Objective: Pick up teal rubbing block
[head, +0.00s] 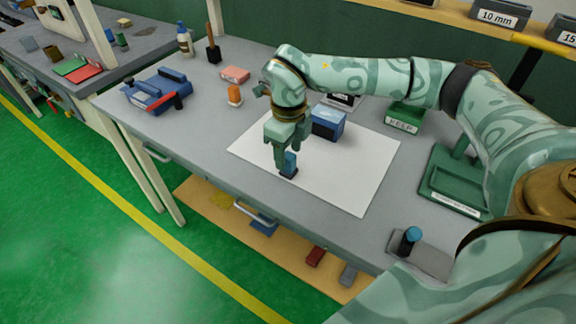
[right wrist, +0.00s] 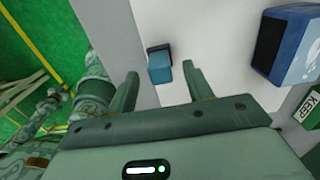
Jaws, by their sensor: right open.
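The teal rubbing block (head: 289,164), a small blue-teal block with a dark base, stands on the white sheet (head: 350,180) near its front left part. My right gripper (head: 287,156) is over it, pointing down, with its fingers apart. In the right wrist view the block (right wrist: 160,66) shows between the two open fingertips (right wrist: 160,72), with a gap on each side. The gripper is not closed on it. My left gripper is not in view.
A blue box (head: 328,123) stands on the sheet just behind the gripper. A green KEEP tray (head: 405,117) and a green stand (head: 455,185) are on the right. A blue-capped cylinder (head: 410,238) stands at front right.

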